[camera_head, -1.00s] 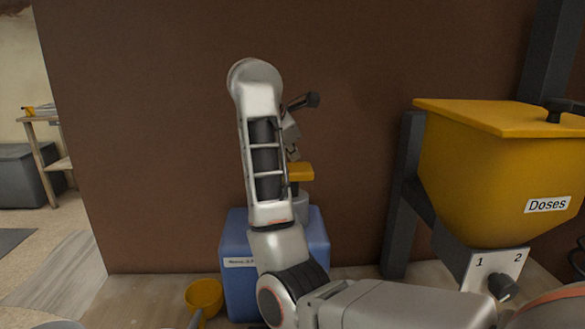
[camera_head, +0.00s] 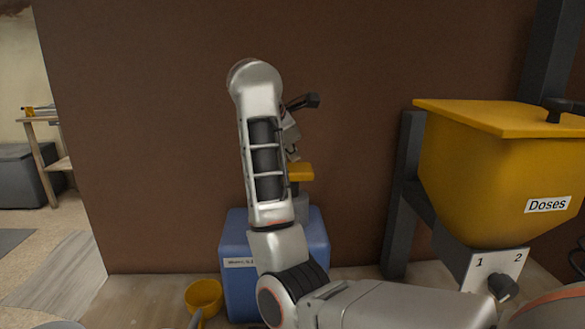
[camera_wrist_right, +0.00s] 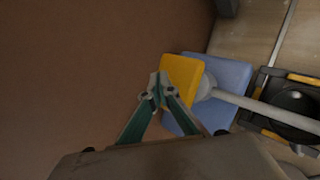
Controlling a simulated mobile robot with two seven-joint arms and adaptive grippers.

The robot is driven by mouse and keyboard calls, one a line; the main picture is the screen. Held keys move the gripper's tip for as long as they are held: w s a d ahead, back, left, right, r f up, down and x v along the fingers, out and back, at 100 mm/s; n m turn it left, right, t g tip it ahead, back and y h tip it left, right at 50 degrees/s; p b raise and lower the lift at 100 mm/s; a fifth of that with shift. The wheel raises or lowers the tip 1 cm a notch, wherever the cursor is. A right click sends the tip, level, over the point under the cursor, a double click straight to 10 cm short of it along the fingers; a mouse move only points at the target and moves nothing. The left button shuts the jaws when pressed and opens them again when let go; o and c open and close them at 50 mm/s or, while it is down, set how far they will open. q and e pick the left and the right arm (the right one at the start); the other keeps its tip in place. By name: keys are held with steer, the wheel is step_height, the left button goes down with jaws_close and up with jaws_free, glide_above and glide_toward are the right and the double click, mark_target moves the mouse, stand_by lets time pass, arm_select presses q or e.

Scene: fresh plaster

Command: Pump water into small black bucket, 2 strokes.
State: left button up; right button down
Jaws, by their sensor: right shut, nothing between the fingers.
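A blue water container (camera_head: 238,275) with a white label stands against the brown wall, partly hidden by my right arm. Its pump has a yellow head (camera_head: 301,172). In the right wrist view, the yellow head (camera_wrist_right: 178,78) sits over the blue container (camera_wrist_right: 232,75), and a pale spout (camera_wrist_right: 250,104) runs right from it. The spout reaches toward a round black vessel (camera_wrist_right: 297,101), seemingly the small black bucket; my arm hides it in the head view. My right gripper (camera_wrist_right: 158,88) is shut and empty at the yellow head's edge; contact is unclear. My left gripper is out of view.
A yellow hopper (camera_head: 490,180) marked "Doses" hangs at the right, with a knob plate (camera_head: 494,272) below it. A yellow scoop (camera_head: 203,296) lies left of the container. A black frame with yellow strips (camera_wrist_right: 264,88) surrounds the black vessel. The wall is close behind.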

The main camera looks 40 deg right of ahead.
steer(key=shift+f, duration=0.45)
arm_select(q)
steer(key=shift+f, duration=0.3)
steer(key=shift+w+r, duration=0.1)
